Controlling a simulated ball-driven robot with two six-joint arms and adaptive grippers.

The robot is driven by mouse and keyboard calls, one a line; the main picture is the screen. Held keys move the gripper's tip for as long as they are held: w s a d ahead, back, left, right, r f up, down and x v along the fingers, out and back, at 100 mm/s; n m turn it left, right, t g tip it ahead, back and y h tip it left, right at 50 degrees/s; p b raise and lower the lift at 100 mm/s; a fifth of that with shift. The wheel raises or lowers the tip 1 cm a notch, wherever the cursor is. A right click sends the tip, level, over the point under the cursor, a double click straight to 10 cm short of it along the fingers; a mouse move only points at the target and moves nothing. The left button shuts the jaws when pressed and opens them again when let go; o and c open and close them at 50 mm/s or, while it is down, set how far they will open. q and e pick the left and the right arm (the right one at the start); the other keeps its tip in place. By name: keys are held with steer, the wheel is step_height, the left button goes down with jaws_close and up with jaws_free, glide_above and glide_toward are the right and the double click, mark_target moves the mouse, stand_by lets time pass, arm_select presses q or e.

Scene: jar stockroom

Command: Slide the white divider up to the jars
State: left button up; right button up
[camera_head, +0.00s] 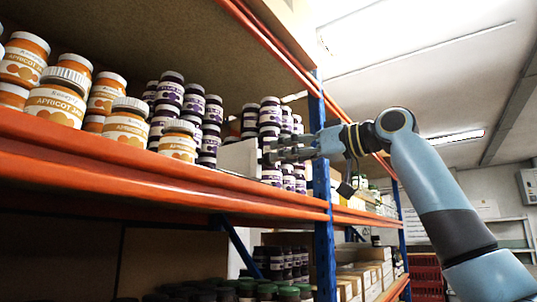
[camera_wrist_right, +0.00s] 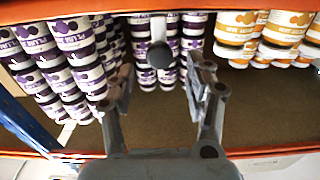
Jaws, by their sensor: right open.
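The white divider (camera_head: 238,158) stands upright on the orange-edged shelf among purple-labelled jars (camera_head: 170,95), with more of these jars (camera_head: 270,115) to its right. In the right wrist view a narrow white strip with a dark round knob (camera_wrist_right: 160,55), seemingly the divider's front edge, shows between columns of purple-labelled jars (camera_wrist_right: 75,45). My right gripper (camera_head: 275,152) is at the shelf front, just right of the divider, and hides part of it. Its fingers (camera_wrist_right: 160,88) are open and apart, with the knob beyond and between them. Whether they touch it I cannot tell. My left gripper is not in view.
Apricot jars (camera_head: 60,95) stand at the left of the shelf. A blue upright (camera_head: 323,200) and the orange front rail (camera_head: 130,160) bound the bay. Darker jars (camera_head: 280,262) and boxes (camera_head: 365,278) fill the lower shelf. Bare shelf board (camera_wrist_right: 260,110) shows in the wrist view.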

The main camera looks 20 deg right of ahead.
mark_target(269, 166)
steer(key=p+x, duration=0.1)
steer(key=x, duration=0.4)
jaws_close()
stand_by(0.3)
